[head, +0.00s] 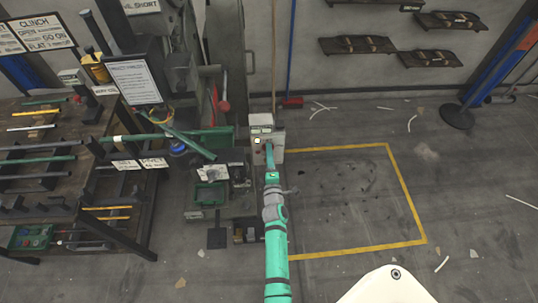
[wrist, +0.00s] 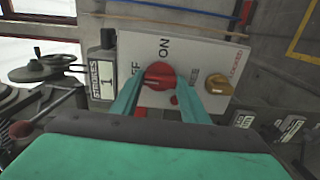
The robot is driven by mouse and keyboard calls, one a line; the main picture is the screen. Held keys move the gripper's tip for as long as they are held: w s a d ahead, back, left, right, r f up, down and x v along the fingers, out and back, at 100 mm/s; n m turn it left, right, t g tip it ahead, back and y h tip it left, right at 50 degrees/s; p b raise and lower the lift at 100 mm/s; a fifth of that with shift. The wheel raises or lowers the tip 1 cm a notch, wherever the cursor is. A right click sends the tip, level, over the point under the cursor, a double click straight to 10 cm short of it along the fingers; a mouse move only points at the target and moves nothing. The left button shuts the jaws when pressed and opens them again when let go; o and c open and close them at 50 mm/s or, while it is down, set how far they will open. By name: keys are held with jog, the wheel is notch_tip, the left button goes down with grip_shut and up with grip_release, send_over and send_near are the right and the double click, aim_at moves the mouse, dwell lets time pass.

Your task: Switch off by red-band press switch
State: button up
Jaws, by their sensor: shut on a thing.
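In the wrist view a red rotary switch (wrist: 157,76) sits on a pale control panel (wrist: 205,62). The letters ON and a partly covered OFF are printed beside it. The green fingers of my gripper (wrist: 157,84) are on either side of the red switch, shut on it. In the head view my gripper (head: 268,150) reaches the front of the pale switch box (head: 278,143) on the press, and the red switch is mostly hidden there. Which way the switch points is hard to tell. No red band on the press is clear.
A yellow-brown knob (wrist: 219,84) marked LOCKED is right of the red switch. A rack of bars (head: 45,160) stands left in the head view. Floor inside the yellow outline (head: 405,190) is open.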

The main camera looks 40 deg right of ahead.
jog(key=shift+a, duration=0.1)
dwell(0.3)
jog(key=o, duration=1.1)
jog(key=shift+c, duration=0.2)
jog(key=shift+s, duration=0.1)
jog(key=v, duration=1)
jog(key=shift+s, duration=0.3)
jog(key=shift+a, duration=0.15)
